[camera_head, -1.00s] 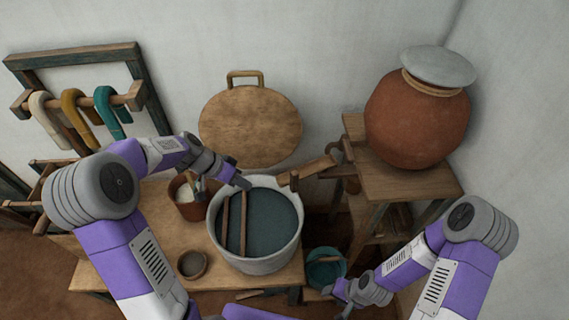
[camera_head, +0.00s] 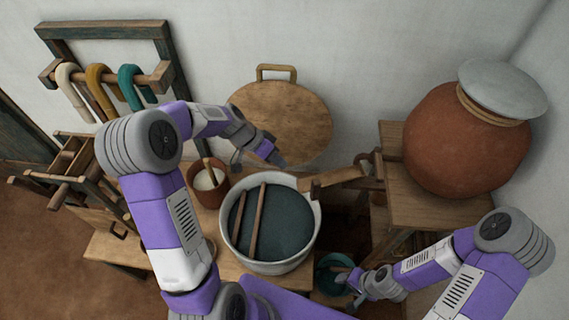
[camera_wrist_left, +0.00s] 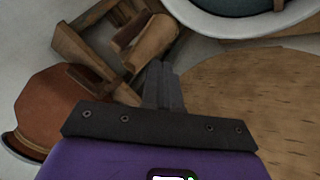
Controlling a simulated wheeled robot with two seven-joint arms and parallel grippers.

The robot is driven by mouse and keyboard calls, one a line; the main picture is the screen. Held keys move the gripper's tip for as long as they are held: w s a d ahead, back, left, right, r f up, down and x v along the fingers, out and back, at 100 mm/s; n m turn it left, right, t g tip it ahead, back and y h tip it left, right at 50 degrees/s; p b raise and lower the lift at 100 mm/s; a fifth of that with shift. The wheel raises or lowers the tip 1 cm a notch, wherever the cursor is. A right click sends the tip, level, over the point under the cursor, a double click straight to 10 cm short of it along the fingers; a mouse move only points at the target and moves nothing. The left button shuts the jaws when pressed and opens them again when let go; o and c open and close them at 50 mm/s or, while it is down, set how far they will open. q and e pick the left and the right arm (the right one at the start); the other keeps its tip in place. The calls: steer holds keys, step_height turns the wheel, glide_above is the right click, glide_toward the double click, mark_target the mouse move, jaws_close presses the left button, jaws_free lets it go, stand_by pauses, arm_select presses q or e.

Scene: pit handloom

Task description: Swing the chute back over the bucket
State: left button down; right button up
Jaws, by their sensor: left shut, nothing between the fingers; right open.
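The wooden chute (camera_head: 335,181) reaches from the wooden stand at right toward the vat, its free end at the vat's right rim. It also shows in the left wrist view (camera_wrist_left: 152,42). The teal bucket (camera_head: 328,284) stands low, right of the vat and below the chute, partly hidden by my right gripper. My left gripper (camera_head: 281,161) is shut and empty, behind the vat and left of the chute's free end. Its fingers also show in the left wrist view (camera_wrist_left: 163,85), apart from the chute. My right gripper (camera_head: 352,288) is open at the bucket's right side; contact is unclear.
The pale vat (camera_head: 313,235) holds dark liquid with two sticks across it. A round wooden lid (camera_head: 285,115) leans on the wall behind my left gripper. A clay pot (camera_head: 450,145) stands on the stand (camera_head: 425,210). A small brown pot (camera_head: 208,185) is left of the vat.

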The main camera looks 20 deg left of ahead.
arm_select(q)
steer(key=d+f, duration=0.4)
steer(key=d, duration=0.1)
steer(key=d+f, duration=0.2)
steer(key=shift+w+d, duration=0.25)
steer(key=shift+d+f, duration=0.1)
steer(key=shift+d, duration=0.25)
steer(key=shift+s, duration=0.1)
